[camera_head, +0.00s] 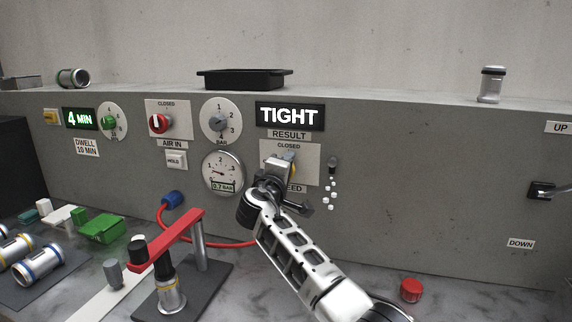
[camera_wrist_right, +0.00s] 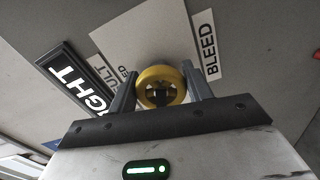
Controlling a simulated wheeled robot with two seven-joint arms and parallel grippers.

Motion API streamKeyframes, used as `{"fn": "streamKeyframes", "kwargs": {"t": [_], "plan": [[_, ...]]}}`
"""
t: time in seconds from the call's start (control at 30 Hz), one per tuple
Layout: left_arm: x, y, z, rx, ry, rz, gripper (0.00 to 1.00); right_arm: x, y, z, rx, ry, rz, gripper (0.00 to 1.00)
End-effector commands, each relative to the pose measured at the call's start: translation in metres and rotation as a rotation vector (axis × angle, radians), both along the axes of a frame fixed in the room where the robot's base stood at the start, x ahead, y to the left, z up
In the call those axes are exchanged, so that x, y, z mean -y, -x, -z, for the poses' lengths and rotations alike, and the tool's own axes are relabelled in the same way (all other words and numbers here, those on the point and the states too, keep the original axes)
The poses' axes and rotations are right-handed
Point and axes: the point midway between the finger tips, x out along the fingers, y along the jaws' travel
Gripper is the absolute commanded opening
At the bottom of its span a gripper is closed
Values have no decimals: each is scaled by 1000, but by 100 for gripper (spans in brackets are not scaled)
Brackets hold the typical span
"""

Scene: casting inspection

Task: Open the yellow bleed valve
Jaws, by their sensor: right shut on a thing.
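The yellow bleed valve (camera_wrist_right: 157,73) is a round yellow knob on a pale plate beside the BLEED label (camera_wrist_right: 206,50) in the right wrist view. My right gripper (camera_head: 281,172) reaches the panel from below in the head view and covers most of the knob. In the right wrist view its two fingers stand on either side of the knob, shut on it. The plate (camera_head: 303,152) reads CLOSED at the top; the lower label is partly hidden. The knob's exact angle is hard to tell. My left gripper is not in view.
The display (camera_head: 290,116) reads TIGHT. A red AIR IN knob (camera_head: 159,123) and a pressure gauge (camera_head: 222,172) with a 0.7 BAR readout are to the left. A red clamp arm (camera_head: 168,238) stands on the bench in front. A red cap (camera_head: 411,290) lies at right.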

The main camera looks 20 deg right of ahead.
Motion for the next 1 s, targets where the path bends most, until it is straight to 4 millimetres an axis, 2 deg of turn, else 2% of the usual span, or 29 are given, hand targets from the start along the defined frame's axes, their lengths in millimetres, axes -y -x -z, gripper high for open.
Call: {"fn": "streamKeyframes", "kwargs": {"t": [0.13, 0.5, 1.0], "plan": [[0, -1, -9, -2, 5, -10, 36, 1, 0, -2, -72, 103, 2, 27], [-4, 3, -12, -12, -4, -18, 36, 0, 0, -2, -190, 278, 1, 27], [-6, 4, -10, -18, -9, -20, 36, 0, 0, 0, -224, 329, 1, 27]]}}
